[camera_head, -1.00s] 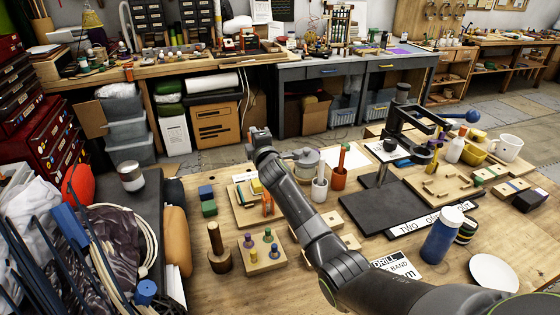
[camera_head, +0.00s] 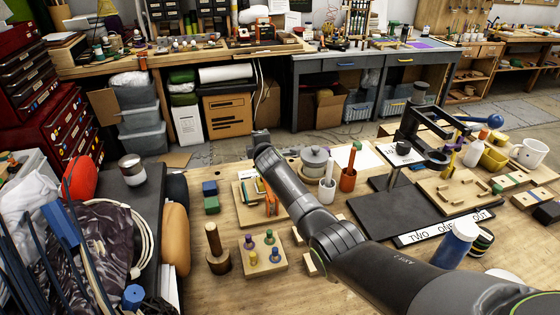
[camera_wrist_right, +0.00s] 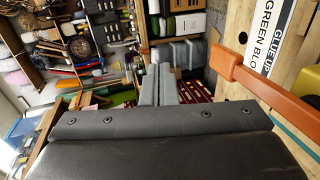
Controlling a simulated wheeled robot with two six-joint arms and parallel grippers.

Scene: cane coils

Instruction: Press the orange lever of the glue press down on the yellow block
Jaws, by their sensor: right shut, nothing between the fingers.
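My right arm crosses the head view from the lower right, its end above the back edge of the wooden table; its fingertips are hidden there. In the right wrist view my right gripper (camera_wrist_right: 163,85) is shut and empty. An orange lever (camera_wrist_right: 265,88) shows at the right of that view, apart from the fingers, beside a sign reading "GLUE UP GREEN BLO" (camera_wrist_right: 278,40). In the head view a small orange piece (camera_head: 272,204), probably this lever, stands on a wooden board left of my forearm. Yellow shows beside it, but I cannot make out the yellow block clearly. My left gripper is not in view.
A peg board (camera_head: 263,262) and a wooden post (camera_head: 217,250) stand in front of the orange piece. Blue and green blocks (camera_head: 210,195) are to its left.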

